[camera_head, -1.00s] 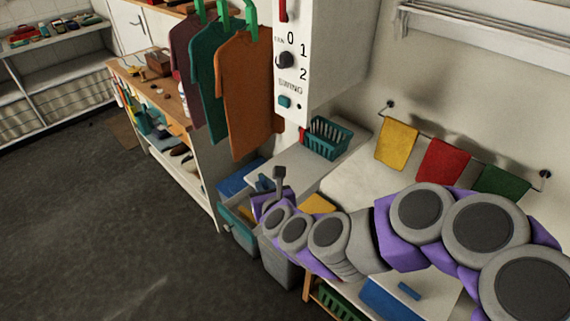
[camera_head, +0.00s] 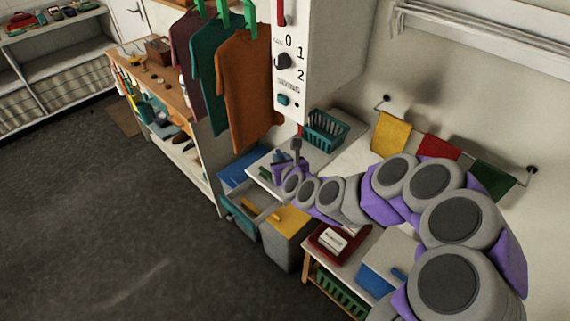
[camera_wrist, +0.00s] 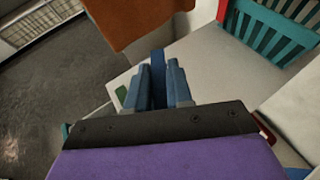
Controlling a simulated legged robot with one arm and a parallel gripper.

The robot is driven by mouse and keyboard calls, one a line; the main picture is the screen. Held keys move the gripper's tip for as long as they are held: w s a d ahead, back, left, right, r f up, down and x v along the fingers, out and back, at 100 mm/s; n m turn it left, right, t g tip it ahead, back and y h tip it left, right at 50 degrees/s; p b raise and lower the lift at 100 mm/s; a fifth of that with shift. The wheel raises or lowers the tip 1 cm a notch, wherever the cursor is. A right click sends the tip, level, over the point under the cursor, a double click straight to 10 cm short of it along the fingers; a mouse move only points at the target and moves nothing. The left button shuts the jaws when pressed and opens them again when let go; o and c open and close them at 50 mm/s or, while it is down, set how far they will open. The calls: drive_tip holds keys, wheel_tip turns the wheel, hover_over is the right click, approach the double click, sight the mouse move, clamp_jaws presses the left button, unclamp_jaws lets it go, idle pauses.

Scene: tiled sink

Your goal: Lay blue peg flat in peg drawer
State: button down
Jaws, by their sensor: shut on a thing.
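My gripper (camera_wrist: 160,88) is shut on a dark blue peg (camera_wrist: 158,72), which stands between the two lighter blue fingers in the wrist view. In the head view my gripper (camera_head: 280,158) is above the pale counter, and the peg is hard to tell from the fingers. An open drawer with a teal front (camera_head: 239,223) lies below and left of my gripper. A yellow stick-like piece (camera_head: 260,212) shows at the drawer. I cannot tell whether other pegs lie inside. My gripper and the peg are apart from the drawer.
A teal basket (camera_head: 325,131) stands on the counter behind my gripper. A small green piece (camera_head: 266,173) lies on the counter near it. Hanging shirts (camera_head: 245,90) are to the left. A red tray (camera_head: 325,243) is at the right. The grey floor is clear.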

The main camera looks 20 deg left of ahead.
drive_tip(key=shift+x, duration=1.25)
drive_tip(key=shift+w+d+f+b, duration=0.1)
drive_tip(key=shift+d+f+b, duration=0.05)
drive_tip(key=shift+f+b, duration=0.3)
drive_tip(key=shift+d+f+b, duration=0.2)
drive_tip(key=shift+f, duration=0.4)
drive_tip(key=shift+d+f, duration=0.35)
drive_tip(key=shift+d, duration=0.05)
drive_tip(key=shift+a, duration=0.2)
drive_tip(key=c, duration=1.3)
unclamp_jaws()
drive_tip(key=shift+a+f, duration=0.15)
drive_tip(key=shift+a, duration=0.1)
drive_tip(key=shift+o, duration=1.3)
drive_tip(key=shift+d, duration=0.2)
